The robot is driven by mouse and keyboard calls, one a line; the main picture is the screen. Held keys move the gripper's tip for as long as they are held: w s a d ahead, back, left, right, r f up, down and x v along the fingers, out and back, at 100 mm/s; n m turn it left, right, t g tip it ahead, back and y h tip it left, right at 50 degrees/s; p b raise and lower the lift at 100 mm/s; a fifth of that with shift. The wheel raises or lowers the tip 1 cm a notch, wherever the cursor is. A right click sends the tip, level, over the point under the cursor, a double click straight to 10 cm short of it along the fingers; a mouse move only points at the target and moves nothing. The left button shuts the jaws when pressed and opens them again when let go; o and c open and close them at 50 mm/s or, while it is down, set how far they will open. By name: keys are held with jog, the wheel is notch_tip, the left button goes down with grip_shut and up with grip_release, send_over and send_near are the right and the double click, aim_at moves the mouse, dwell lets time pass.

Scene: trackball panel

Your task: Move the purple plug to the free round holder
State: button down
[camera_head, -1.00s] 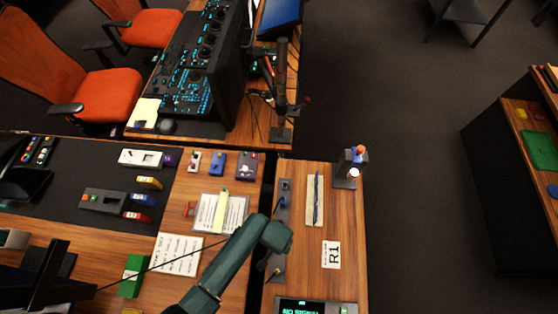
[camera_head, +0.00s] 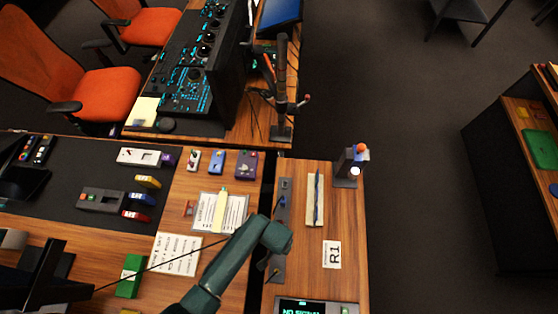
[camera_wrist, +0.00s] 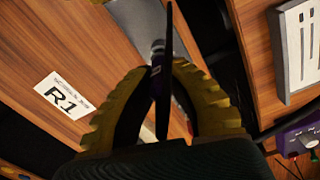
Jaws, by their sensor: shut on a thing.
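In the wrist view my gripper (camera_wrist: 160,92) is shut on a narrow dark purple plug (camera_wrist: 156,72), and a thin dark strand runs upward past it. Just beyond the fingertips is a small round silvery holder (camera_wrist: 158,45) on a grey strip (camera_wrist: 140,14). The plug's end appears close to this holder; I cannot tell whether it is in it or just above it. In the head view the grey strip (camera_head: 286,184) lies along the desk's left edge, with a blue item (camera_head: 280,203) on it. My green arm covers its middle and hides my gripper and the plug.
A paper marked R1 (camera_head: 332,254) and a beige tray with a blue pen (camera_head: 316,200) lie right of the strip. A dark stand with an orange ball (camera_head: 350,166) is at the back. A purple box (camera_head: 246,164) and a clipboard (camera_head: 236,212) lie to the left, across a dark gap.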

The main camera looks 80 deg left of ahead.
jog(key=shift+f+b, duration=0.4)
jog(key=shift+f, duration=0.3)
jog(key=c, duration=1.2)
grip_release()
jog(key=shift+o, duration=0.2)
notch_tip(320, 180, up, 12)
jog(key=shift+s+d, duration=0.1)
